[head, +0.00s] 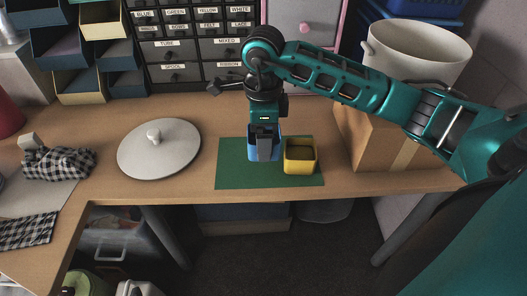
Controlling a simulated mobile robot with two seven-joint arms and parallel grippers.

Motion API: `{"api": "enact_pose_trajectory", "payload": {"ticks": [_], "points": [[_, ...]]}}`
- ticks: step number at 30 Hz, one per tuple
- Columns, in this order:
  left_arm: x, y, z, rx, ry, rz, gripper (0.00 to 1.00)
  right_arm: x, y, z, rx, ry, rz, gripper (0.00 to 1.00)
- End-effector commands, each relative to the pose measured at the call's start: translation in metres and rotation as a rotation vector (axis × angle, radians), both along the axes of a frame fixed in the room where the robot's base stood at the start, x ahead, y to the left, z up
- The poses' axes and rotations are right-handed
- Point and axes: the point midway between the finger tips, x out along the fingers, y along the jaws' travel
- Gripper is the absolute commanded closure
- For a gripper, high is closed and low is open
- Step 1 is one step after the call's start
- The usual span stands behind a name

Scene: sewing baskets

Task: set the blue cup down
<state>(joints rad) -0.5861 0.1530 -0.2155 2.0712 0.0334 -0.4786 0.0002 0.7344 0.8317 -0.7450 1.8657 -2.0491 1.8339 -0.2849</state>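The blue cup (277,153) is at the left-middle of the green mat (232,175), upright, right beside the yellow cup (300,163). My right gripper (265,147) points down at the blue cup, with a grey finger in front of its near wall. It looks shut on the cup's wall; the other finger is hidden. I cannot tell whether the cup's base touches the mat. The yellow cup stands open-topped on the mat. My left gripper is not in view.
A round grey lid (160,150) with a knob lies to the left on the wooden table (205,180). A cardboard box (365,140) bearing a white bucket (415,50) stands at the right. Labelled drawers (190,50) line the back. Checked cloth (60,163) lies at far left.

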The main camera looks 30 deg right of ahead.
Motion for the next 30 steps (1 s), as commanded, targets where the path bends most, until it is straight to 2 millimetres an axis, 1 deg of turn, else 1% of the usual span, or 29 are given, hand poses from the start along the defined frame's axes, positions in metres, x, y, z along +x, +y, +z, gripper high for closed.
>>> {"api": "enact_pose_trajectory", "payload": {"ticks": [5, 9, 12, 19, 23, 24, 30], "points": [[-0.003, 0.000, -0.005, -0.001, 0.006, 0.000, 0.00, 0.000, 0.000, -0.014, 0.001, 0.001, 0.000, 0.51], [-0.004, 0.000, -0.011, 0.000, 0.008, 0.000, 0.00, -0.001, 0.000, -0.036, 0.002, 0.003, -0.001, 0.51], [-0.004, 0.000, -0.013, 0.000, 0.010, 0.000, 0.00, 0.000, 0.000, -0.046, 0.001, 0.001, 0.000, 0.51], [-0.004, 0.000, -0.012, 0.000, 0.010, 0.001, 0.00, 0.000, 0.000, -0.046, 0.000, -0.001, 0.001, 0.51], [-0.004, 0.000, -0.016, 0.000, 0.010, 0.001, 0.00, 0.000, 0.000, -0.050, 0.000, -0.001, 0.001, 0.51], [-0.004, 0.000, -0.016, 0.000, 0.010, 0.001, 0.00, 0.000, 0.000, -0.049, 0.000, -0.001, 0.001, 0.20], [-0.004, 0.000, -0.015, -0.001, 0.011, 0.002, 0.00, 0.000, 0.000, -0.049, 0.000, -0.001, 0.000, 0.01]]}}
